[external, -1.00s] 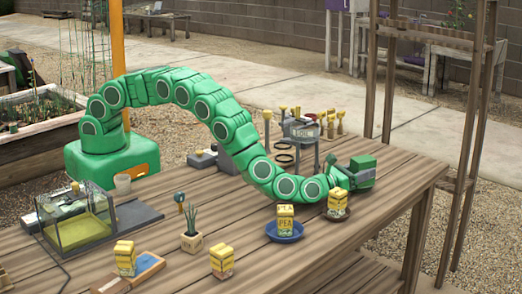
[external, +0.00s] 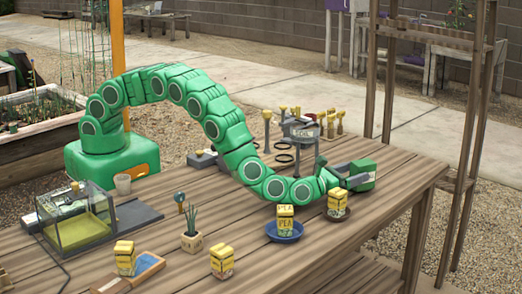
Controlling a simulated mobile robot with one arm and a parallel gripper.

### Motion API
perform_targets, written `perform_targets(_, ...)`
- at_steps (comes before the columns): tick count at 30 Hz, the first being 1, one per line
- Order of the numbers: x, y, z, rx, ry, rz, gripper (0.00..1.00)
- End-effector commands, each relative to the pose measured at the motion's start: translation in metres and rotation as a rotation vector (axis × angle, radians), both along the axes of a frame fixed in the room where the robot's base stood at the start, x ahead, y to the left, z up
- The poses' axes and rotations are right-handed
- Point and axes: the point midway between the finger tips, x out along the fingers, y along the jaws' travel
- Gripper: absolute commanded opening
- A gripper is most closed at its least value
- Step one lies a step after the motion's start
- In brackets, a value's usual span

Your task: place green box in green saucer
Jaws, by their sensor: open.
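The green box (external: 364,174), with a pale band, stands near the far right end of the wooden table. My gripper (external: 339,175) is open just left of it, with one dark finger raised at its far side and the other reaching in front of the box. I cannot tell whether a finger touches the box. No saucer that is clearly green shows. A blue saucer (external: 270,234) holds a yellow pea box (external: 286,220), and a dark saucer (external: 347,214) holds another yellow box (external: 337,201).
Two more yellow boxes stand near the front, one in a blue-and-wood tray (external: 149,266). A potted plant (external: 191,241) and a glass case (external: 75,222) stand left. A small stand (external: 299,132) and several wooden-handled tools are behind my arm. The table's right edge is close to the green box.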

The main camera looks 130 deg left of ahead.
Motion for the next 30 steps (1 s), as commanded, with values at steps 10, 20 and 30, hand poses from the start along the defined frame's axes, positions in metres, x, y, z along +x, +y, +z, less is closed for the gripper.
perform_targets(10, 0.001, 0.003, 0.051, 0.007, -0.010, 0.002, 0.83)
perform_targets(20, 0.001, 0.003, 0.073, 0.005, -0.010, 0.002, 0.83)
perform_targets(30, -0.002, 0.004, 0.079, 0.003, -0.017, 0.010, 0.83)
